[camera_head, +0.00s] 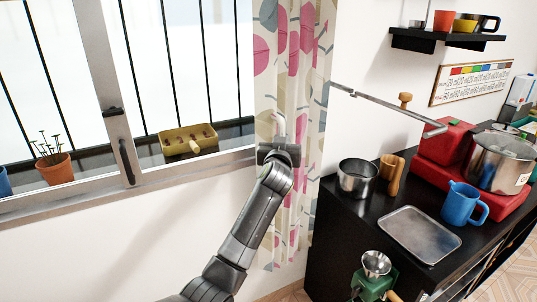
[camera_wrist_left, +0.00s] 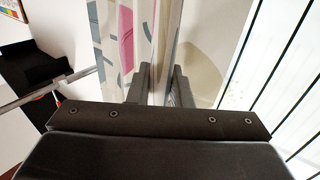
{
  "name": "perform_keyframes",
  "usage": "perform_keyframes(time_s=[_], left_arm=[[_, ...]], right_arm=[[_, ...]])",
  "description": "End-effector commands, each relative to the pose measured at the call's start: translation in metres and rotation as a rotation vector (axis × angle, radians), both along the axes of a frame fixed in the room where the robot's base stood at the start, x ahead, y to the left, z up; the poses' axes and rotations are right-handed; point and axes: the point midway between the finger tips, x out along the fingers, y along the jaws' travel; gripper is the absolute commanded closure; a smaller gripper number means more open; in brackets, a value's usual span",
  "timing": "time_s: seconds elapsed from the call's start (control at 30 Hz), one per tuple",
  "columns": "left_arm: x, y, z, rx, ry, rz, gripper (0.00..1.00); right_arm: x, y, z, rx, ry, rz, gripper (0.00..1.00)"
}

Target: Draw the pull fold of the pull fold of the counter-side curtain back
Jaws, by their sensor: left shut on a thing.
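The curtain (camera_head: 295,60), cream with pink and grey print, hangs at the right side of the window, beside the dark counter. Its pull fold (camera_head: 279,122) is a pale narrow strip just above my left gripper (camera_head: 279,142). My left gripper is shut on this fold. In the left wrist view the curtain (camera_wrist_left: 120,40) runs down to the two fingers (camera_wrist_left: 160,88), and the pull fold (camera_wrist_left: 162,45) goes in between them. The part inside the fingers is hidden. My right gripper is not in view.
The window sill holds a yellow tray (camera_head: 188,141) and a potted plant (camera_head: 54,168). A metal bar (camera_head: 385,103) sticks out from the wall right of the curtain. The counter (camera_head: 345,215) carries a steel pot (camera_head: 357,178), a blue mug (camera_head: 462,203) and a metal tray (camera_head: 420,233).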

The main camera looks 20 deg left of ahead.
Motion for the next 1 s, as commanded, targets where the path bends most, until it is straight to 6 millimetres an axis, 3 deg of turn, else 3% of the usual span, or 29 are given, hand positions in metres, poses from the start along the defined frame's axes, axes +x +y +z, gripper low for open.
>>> perform_keyframes(time_s=[0.13,0.57,0.6,0.73,1.0], left_arm=[[0.009,-0.008,-0.001,-0.004,-0.001,-0.002,1.00],[0.012,-0.010,0.000,-0.004,0.000,-0.001,1.00],[0.012,-0.010,0.000,-0.004,0.000,-0.001,0.79],[0.012,-0.010,0.000,-0.004,0.000,-0.001,0.62],[0.011,-0.010,0.000,-0.003,-0.001,-0.001,0.62]], right_arm=[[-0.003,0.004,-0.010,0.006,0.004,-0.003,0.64],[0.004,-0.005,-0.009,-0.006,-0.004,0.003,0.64],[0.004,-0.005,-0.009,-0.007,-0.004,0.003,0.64],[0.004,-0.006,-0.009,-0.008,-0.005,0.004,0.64],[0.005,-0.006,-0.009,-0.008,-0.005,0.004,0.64]])
